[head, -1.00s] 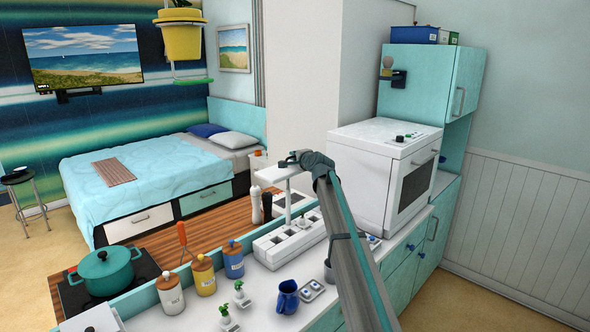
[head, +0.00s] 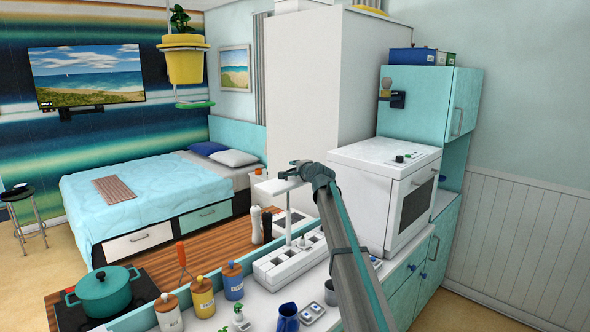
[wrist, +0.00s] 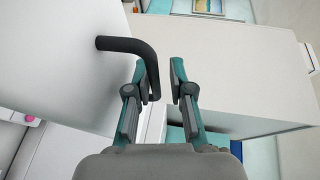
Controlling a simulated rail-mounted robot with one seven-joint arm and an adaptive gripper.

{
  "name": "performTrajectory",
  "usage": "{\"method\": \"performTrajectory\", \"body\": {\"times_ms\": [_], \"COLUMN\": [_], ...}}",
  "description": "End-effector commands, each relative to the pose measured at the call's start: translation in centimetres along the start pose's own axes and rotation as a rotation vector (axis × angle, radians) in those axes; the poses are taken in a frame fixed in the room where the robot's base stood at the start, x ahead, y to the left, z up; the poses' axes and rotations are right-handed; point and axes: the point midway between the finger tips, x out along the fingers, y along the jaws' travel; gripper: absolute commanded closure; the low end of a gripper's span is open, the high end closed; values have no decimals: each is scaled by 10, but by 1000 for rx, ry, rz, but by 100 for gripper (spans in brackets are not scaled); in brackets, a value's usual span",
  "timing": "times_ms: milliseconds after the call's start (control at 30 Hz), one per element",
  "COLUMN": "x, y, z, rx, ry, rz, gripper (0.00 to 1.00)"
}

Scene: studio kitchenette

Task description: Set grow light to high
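The grow light appears to be the flat white lamp head (head: 277,187) on a thin post above a white planter base (head: 270,270) on the counter, in the head view. My gripper (head: 300,166) is just above and beside the right end of the lamp head. In the wrist view my gripper (wrist: 162,82) is open, with a narrow gap between its fingers. A black bent lever (wrist: 132,48) comes from a white surface at left, and its lower end lies by the left finger. I cannot tell whether it touches. No setting marks are readable.
A white oven (head: 385,195) stands right of my arm. A blue mug (head: 288,316), canisters (head: 203,297) and a teal pot (head: 107,288) are in front and to the left. A yellow hanging planter (head: 185,66) is at the upper left. A tall white partition rises behind the gripper.

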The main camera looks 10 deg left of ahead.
Motion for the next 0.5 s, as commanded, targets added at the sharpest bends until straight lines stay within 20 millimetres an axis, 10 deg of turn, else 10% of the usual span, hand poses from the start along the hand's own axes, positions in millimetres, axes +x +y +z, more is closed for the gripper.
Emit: {"method": "performTrajectory", "body": {"times_ms": [500], "x": [-35], "y": [2], "z": [1], "rx": [0], "ry": [0], "rz": [0], "gripper": [80]}}
